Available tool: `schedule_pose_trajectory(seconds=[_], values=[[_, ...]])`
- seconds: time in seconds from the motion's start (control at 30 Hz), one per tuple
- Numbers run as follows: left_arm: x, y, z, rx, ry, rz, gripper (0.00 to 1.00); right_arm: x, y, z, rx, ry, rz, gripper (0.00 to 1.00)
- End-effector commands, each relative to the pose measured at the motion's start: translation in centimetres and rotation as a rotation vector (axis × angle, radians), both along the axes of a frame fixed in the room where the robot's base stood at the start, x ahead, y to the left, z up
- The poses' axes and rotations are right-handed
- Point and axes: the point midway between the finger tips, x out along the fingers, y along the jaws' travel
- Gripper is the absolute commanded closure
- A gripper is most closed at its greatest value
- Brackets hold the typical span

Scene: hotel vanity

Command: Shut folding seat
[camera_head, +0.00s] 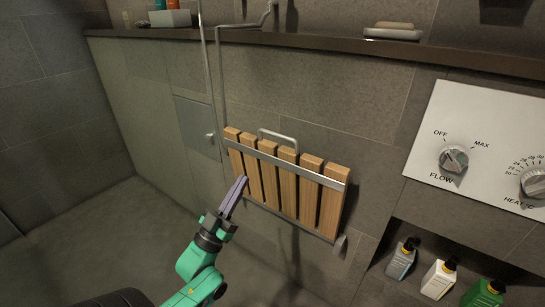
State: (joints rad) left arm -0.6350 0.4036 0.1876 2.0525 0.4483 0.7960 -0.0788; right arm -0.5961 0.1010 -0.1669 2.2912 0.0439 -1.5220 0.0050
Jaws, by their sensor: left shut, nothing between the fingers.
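The folding seat (286,184) has several wooden slats joined by a metal bar across the upper part. It stands close to upright against the tiled wall; I cannot tell whether it is fully flush with it. A metal loop shows behind its top edge, and a bracket shows at its lower right. My left gripper (239,182) is shut and empty, with its fingers pointing up in front of the left slats. I cannot tell whether the fingers touch the seat. My right gripper is not in view.
A ledge (300,44) with a soap dish (393,33) runs above the seat. A control panel (480,145) with FLOW and HEAT knobs is on the right. A niche below it holds several bottles (439,279). The floor at left is clear.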

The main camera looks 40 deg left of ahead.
Motion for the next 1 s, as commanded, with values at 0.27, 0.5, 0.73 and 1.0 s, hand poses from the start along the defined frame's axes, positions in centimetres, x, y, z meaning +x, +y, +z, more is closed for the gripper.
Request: schedule_pose_trajectory(seconds=[0.27, 0.5, 0.73, 1.0], values=[[0.7, 0.5, 2.1, -0.054, -0.048, 0.0, 1.0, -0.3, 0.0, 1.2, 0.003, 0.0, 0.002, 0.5], [4.7, 0.6, 5.6, -0.051, -0.048, 0.0, 1.0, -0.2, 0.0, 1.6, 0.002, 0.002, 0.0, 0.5], [8.8, 0.7, 6.9, -0.051, -0.044, 0.001, 1.0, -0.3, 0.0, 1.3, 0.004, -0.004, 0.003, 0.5], [10.7, 0.7, 6.8, -0.051, -0.04, 0.001, 1.0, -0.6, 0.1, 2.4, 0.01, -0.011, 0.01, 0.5]])
